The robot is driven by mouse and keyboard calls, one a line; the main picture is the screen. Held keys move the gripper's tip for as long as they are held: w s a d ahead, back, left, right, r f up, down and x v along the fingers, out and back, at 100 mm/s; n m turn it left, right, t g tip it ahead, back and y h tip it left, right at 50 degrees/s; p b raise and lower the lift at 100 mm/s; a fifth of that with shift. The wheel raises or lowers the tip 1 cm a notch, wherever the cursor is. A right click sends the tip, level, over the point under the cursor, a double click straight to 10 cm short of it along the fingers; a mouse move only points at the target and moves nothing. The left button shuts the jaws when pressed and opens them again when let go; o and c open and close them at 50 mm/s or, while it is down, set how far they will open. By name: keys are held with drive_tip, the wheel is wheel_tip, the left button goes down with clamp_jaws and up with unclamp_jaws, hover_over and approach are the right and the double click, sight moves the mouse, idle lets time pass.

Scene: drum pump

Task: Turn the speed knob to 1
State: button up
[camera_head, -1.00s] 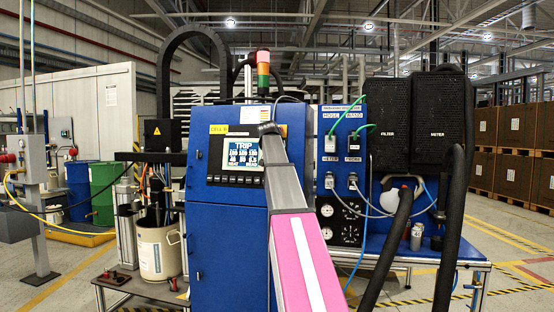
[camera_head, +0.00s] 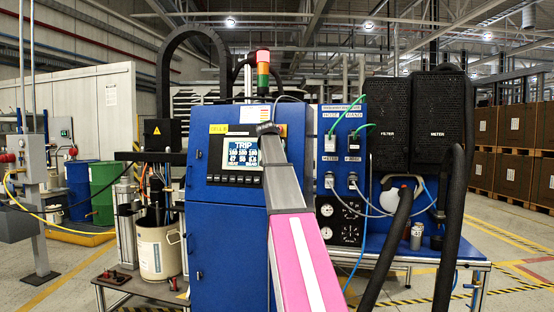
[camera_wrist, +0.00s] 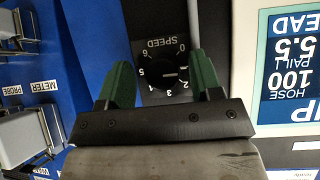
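The speed knob (camera_wrist: 170,74) is a round black dial on a black plate in the wrist view. The plate reads SPEED upside down, with numbers from 0 to 6 around the knob. A pale mark lies across the knob; which number it points at is too small to tell. My gripper (camera_wrist: 160,60) is open, its two green fingers on either side of the knob. I cannot tell whether they touch it. In the head view my gripper (camera_head: 267,128) is at the upper right of the blue cabinet (camera_head: 228,240), and my arm hides the knob.
A lit screen (camera_head: 240,154) reading TRIP is left of my gripper. A panel with hoses and sockets (camera_head: 342,145) and black filter boxes (camera_head: 422,120) stand to the right. A signal tower (camera_head: 263,75) rises behind the cabinet. A bucket (camera_head: 158,250) stands at the left.

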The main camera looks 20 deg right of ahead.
drive_tip(key=v, duration=1)
drive_tip(key=shift+s+a+r, duration=0.15)
drive_tip(key=shift+s+r, duration=0.1)
drive_tip(key=shift+r, duration=0.05)
drive_tip(key=s+a+f+n+g+y, duration=0.1)
drive_tip(key=a+f, duration=0.2)
drive_tip(key=f, duration=1)
drive_tip(key=s+a+f+n+g+y, duration=0.1)
drive_tip(key=s+a+f+n, duration=0.15)
drive_tip(key=f, duration=1.05)
drive_tip(key=s+a+f+n+g+y, duration=0.1)
drive_tip(key=a+f, duration=0.2)
drive_tip(key=f, duration=1)
drive_tip(key=s+a+f+n+g+y, duration=0.1)
drive_tip(key=s+a+f, duration=0.2)
drive_tip(key=s+f, duration=0.4)
drive_tip(key=s+a+f+n+g+y, duration=0.1)
drive_tip(key=s+a+f, duration=0.2)
drive_tip(key=s+f, duration=0.5)
drive_tip(key=s+a+f+n+g+y, duration=0.1)
drive_tip(key=s+a+f, duration=0.3)
drive_tip(key=f, duration=1.2)
drive_tip(key=s+g, duration=0.1)
drive_tip(key=s, duration=0.3)
drive_tip(key=shift+s+f, duration=0.25)
drive_tip(key=shift+f, duration=0.15)
